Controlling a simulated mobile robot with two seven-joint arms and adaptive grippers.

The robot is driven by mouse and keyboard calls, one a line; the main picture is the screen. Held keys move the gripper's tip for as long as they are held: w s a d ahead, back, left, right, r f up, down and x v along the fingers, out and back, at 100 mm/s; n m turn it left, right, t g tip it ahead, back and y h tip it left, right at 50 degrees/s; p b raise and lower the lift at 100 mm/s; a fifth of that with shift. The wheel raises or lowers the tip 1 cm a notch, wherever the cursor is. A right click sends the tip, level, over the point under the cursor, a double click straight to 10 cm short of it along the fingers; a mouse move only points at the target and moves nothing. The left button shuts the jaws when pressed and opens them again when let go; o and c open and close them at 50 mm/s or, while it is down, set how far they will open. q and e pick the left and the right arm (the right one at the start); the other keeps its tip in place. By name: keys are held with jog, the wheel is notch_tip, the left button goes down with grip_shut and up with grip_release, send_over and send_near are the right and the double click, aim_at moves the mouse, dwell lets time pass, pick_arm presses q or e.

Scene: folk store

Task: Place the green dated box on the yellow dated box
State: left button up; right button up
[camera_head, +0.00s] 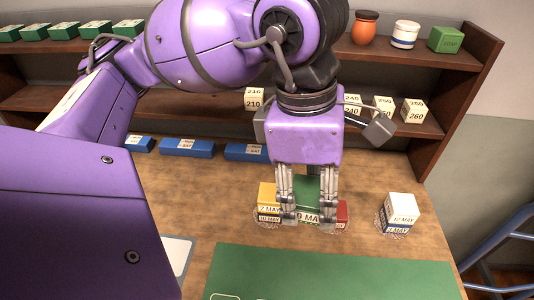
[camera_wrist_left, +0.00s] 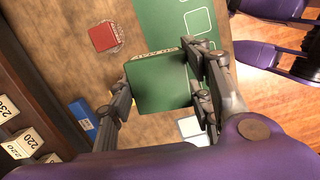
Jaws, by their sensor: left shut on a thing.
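My left gripper (camera_head: 308,215) is shut on the green dated box (camera_head: 307,188), with one finger on each side of it. In the left wrist view the green box (camera_wrist_left: 158,84) fills the space between the fingers. Its dated face shows partly in the head view. I cannot tell how high the green box is above the table.
A red box (camera_head: 342,212) is close right of the gripper; it also shows in the left wrist view (camera_wrist_left: 103,36). A green mat (camera_head: 330,272) lies in front. Shelves (camera_head: 195,101) stand behind.

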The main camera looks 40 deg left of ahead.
pick_arm(q)
jog(key=shift+s+a+f+n, duration=0.1)
jog(key=shift+a+f+n, duration=0.05)
jog(key=shift+a+n, duration=0.65)
jog(key=w+a+f, duration=0.4)
jog(key=w+a, duration=0.1)
jog(key=a, duration=0.2)
jog(key=p, duration=0.1)
send_over(274, 193)
jog(key=f, duration=0.4)
jog(key=shift+s+d+f, duration=0.2)
jog(key=shift+s+f, duration=0.05)
jog(key=shift+s, duration=0.15)
jog(key=shift+w+a+f, duration=0.15)
jog(key=shift+a+f, duration=0.15)
jog(key=shift+f, duration=0.15)
notch_tip(274, 193, down, 4)
jog(key=shift+w+a+r, duration=0.1)
jog(key=shift+a+r, duration=0.05)
jog(key=shift+r, duration=0.05)
jog(key=o, duration=0.7)
jog(key=shift+f, duration=0.2)
jog(key=o, duration=0.5)
jog(key=shift+r, duration=0.1)
pick_arm(e)
jog(key=shift+w+r, duration=0.1)
jog(key=shift+r, duration=0.6)
